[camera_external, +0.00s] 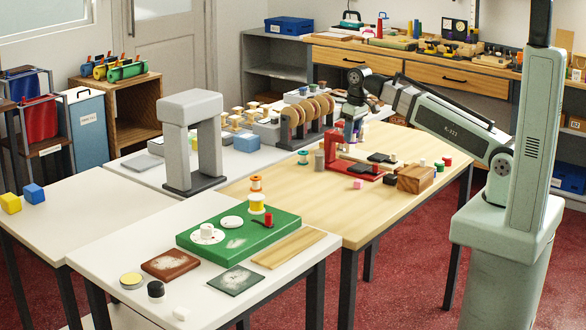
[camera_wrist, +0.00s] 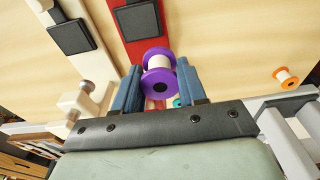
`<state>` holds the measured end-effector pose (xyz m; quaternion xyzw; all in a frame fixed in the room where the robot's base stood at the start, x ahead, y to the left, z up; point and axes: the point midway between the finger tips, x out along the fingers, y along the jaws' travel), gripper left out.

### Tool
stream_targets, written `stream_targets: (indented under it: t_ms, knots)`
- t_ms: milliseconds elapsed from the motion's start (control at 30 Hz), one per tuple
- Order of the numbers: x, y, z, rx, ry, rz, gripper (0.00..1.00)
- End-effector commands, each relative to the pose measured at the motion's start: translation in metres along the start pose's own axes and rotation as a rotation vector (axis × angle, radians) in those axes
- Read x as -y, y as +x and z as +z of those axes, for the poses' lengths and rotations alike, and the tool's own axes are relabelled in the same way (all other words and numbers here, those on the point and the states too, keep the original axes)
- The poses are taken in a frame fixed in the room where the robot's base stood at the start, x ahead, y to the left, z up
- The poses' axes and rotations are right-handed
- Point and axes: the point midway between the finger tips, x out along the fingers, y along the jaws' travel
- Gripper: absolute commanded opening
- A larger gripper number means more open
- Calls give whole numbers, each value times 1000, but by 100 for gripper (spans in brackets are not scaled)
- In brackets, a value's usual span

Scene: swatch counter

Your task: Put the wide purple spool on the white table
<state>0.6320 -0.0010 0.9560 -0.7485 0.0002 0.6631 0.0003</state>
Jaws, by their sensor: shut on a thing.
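The wide purple spool (camera_wrist: 158,53) has purple flanges and a white middle. In the wrist view it sits between the two blue fingers of my gripper (camera_wrist: 159,80), which is shut on it. Other white tops stand at the left (camera_external: 62,236) and behind the wooden table.
The wooden table (camera_external: 290,196) holds a red stand (camera_external: 352,170), a wooden block (camera_external: 415,179) and small spools. The green board (camera_external: 250,240) carries a yellow spool (camera_external: 257,203) and white pieces. A grey arch (camera_external: 178,145) stands upright behind it. The wooden table's front is clear.

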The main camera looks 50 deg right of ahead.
Motion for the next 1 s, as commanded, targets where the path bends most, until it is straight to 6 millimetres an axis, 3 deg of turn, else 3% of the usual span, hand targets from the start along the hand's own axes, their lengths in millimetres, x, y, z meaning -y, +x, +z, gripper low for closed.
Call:
stream_targets:
  t_ms: [367,867,1000]
  knots:
    - [0,-6,-2,-1,-1,0,8]
    - [0,-87,-12,-2,-1,0,8]
    - [26,-86,-29,2,-14,-2,8]
